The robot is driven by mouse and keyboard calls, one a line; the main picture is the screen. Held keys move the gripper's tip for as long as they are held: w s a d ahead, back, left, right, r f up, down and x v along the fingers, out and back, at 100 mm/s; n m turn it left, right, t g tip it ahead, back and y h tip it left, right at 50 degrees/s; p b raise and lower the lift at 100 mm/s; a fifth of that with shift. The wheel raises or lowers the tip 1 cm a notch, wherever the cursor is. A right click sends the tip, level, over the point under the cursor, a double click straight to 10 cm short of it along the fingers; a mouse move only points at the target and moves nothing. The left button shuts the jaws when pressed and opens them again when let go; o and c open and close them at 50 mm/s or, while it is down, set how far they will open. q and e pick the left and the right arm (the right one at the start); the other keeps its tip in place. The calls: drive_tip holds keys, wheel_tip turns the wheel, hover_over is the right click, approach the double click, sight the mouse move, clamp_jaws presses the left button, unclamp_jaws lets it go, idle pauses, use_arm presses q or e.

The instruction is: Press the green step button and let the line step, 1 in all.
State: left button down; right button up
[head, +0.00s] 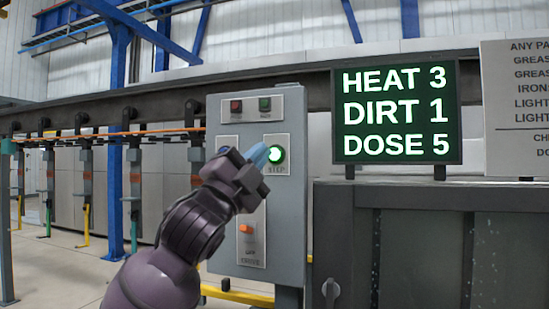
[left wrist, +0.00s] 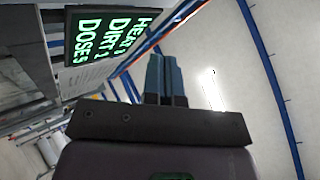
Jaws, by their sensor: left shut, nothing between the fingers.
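The green step button (head: 276,155) glows on its pale plate marked STEP, on the grey control box (head: 228,120). My left gripper (head: 262,154) is shut and empty, its blue fingertips just left of the button in the head view. The tips overlap the plate's left part; I cannot tell whether they touch the button. In the left wrist view the two blue fingers (left wrist: 165,78) lie side by side, and the button does not show there. My right gripper is in neither view.
A lit sign (head: 395,112) reads HEAT 3, DIRT 1, DOSE 5 above a grey cabinet (head: 430,240). The box also bears an orange switch (head: 246,229) and small red and green indicators. Hooks hang from the line (head: 130,150) at left. A notice (head: 515,110) stands at right.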

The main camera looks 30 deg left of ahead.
sight(270, 156)
use_arm(q)
drive_tip(key=shift+h, duration=0.3)
drive_tip(key=w, duration=0.3)
drive_tip(key=w+a, duration=0.1)
drive_tip(key=w, duration=0.2)
drive_tip(key=shift+a, duration=0.2)
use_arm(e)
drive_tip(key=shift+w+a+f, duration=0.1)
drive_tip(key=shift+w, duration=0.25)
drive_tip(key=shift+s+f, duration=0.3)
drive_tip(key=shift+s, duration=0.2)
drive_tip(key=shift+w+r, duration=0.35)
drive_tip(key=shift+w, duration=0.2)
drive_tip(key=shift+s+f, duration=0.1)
